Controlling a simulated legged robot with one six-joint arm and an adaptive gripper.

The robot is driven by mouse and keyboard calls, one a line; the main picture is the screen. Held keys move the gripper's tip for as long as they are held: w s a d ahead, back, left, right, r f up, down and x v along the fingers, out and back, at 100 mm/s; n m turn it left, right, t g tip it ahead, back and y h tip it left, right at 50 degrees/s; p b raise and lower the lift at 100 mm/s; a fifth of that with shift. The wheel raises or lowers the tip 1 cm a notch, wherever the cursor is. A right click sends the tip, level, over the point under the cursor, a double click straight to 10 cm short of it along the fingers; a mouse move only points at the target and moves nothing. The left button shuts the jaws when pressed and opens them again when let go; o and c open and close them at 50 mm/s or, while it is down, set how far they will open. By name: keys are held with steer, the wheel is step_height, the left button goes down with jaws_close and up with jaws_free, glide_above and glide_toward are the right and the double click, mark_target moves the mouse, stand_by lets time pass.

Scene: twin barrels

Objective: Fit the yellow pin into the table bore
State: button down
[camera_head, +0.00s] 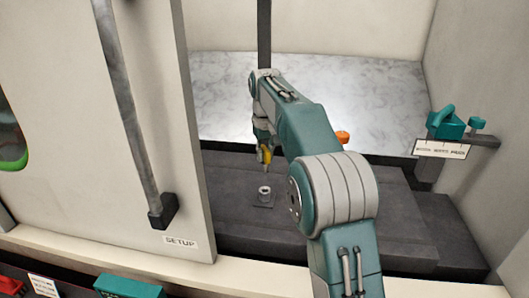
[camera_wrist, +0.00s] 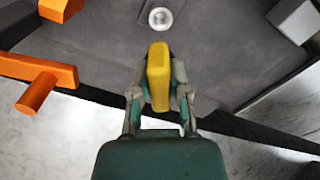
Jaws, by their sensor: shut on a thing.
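My gripper (camera_wrist: 158,105) is shut on the yellow pin (camera_wrist: 158,72), whose yellow body shows between the fingers in the wrist view. In the head view the yellow pin (camera_head: 267,154) hangs above the dark table, with a thin tip pointing down. The table bore (camera_head: 264,192) is a light metal ring on a small dark square plate. The bore also shows in the wrist view (camera_wrist: 160,18), just beyond the pin's end. The pin is apart from the bore, above and behind it in the head view. My gripper (camera_head: 265,140) is partly hidden by my arm.
The dark stepped table (camera_head: 235,222) is mostly bare around the bore. A pale panel with a metal handle (camera_head: 135,125) and SETUP label stands at left. Orange parts (camera_wrist: 45,82) lie near the gripper. A teal fixture (camera_head: 446,124) is at right.

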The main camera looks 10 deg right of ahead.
mark_target(265, 171)
steer(key=shift+a+f, duration=0.25)
steer(key=shift+f, duration=0.4)
steer(key=shift+d+f, duration=0.2)
steer(key=shift+f, duration=1.2)
steer(key=shift+a+f, duration=0.1)
steer(key=shift+f, duration=0.75)
steer(key=shift+f, duration=2)
steer(key=c, duration=0.5)
jaws_free()
steer(key=shift+c, duration=0.2)
steer(key=shift+r, duration=0.15)
